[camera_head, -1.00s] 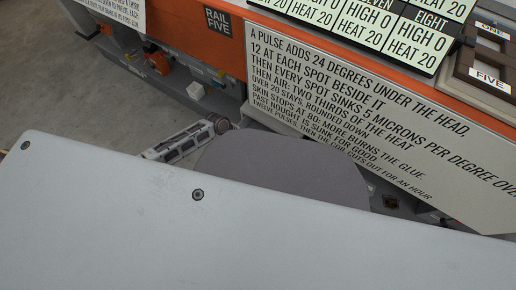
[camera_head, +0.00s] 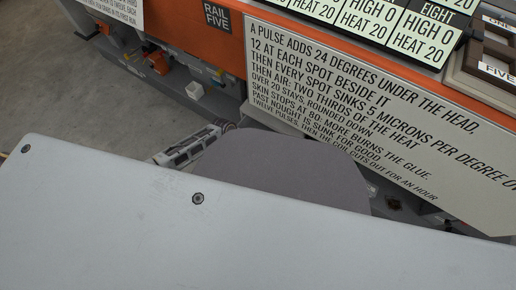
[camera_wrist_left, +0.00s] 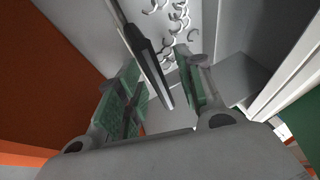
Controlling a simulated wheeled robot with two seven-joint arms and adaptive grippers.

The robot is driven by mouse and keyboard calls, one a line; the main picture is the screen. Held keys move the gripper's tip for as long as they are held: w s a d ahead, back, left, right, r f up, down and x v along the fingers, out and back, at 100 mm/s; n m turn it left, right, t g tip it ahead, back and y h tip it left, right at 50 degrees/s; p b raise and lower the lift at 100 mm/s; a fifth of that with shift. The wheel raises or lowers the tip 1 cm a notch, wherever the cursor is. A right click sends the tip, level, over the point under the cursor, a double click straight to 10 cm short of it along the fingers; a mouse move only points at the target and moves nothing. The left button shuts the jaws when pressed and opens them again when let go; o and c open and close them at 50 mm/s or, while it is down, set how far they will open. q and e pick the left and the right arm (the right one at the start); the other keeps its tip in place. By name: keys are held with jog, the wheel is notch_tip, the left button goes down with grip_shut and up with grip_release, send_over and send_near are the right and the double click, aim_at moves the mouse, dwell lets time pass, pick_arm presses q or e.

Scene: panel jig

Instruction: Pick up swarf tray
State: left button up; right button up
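In the left wrist view, my left gripper (camera_wrist_left: 157,60) has its two green-padded fingers apart. A dark bar, which looks like the handle of the swarf tray (camera_wrist_left: 146,52), runs between them. I see gaps at both sides of the bar, so the fingers do not look closed on it. Several curled metal shavings (camera_wrist_left: 178,18) lie on a pale surface beyond the bar, apparently in the tray; its full outline is cut off. My right gripper is in neither view.
An orange bench (camera_head: 180,18) with a large text sign (camera_head: 360,110) and lit heat labels (camera_head: 370,15) stands in front. Cables and small fittings sit low under it. Grey floor (camera_head: 60,85) is open at the left. Orange and pale walls stand close around the left gripper.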

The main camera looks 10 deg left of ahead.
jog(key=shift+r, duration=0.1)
pick_arm(q)
grip_shut()
jog(key=shift+r, duration=0.1)
notch_tip(320, 180, up, 18)
jog(key=p, duration=0.7)
jog(key=shift+p, duration=0.4)
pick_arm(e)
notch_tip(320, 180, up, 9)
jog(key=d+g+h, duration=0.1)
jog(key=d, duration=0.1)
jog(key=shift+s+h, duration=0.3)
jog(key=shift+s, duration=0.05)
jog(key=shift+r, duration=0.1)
